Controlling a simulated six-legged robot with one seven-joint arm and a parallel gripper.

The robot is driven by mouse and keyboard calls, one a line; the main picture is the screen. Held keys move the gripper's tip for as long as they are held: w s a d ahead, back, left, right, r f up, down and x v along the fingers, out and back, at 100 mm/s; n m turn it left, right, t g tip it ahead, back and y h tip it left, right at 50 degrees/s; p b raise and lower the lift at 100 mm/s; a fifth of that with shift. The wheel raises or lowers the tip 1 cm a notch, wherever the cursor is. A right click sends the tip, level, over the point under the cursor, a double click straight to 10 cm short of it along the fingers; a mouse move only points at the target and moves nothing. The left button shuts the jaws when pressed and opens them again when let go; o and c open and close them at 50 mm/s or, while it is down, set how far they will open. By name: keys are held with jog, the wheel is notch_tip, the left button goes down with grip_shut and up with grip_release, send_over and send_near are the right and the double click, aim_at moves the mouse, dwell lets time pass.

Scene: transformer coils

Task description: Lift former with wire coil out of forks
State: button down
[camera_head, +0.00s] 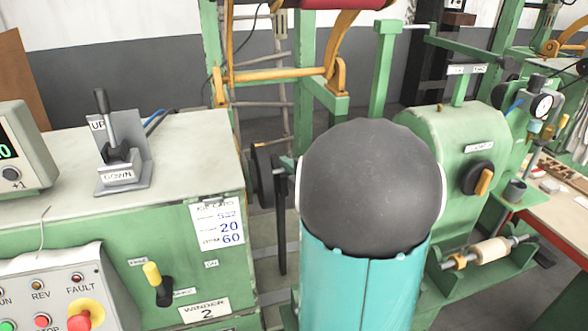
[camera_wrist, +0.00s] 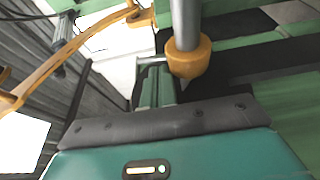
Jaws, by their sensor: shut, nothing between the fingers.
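A dark red cylinder (camera_head: 345,3), which may be the former with its wire coil, is cut off by the top edge of the head view. Curved orange arms (camera_head: 338,66), which look like the forks, stand below and beside it on green posts. Similar orange arms (camera_wrist: 62,58) show at the left of the wrist view. My gripper (camera_wrist: 170,122) shows in the wrist view as a teal and dark grey hand along the bottom; its fingers are not clear. It is shut and empty. In the head view my arm hides part of the scene and the gripper.
An UP/DOWN lever (camera_head: 107,130) stands on the green cabinet (camera_head: 160,150) at left. A green winder housing (camera_head: 470,140) with a knob is at right. In the wrist view a grey rod with an orange collar (camera_wrist: 189,60) is close above the hand.

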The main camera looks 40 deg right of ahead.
jog(key=shift+d, duration=0.1)
jog(key=shift+s+d, duration=0.4)
jog(key=shift+d, duration=0.35)
jog(key=shift+s, duration=0.1)
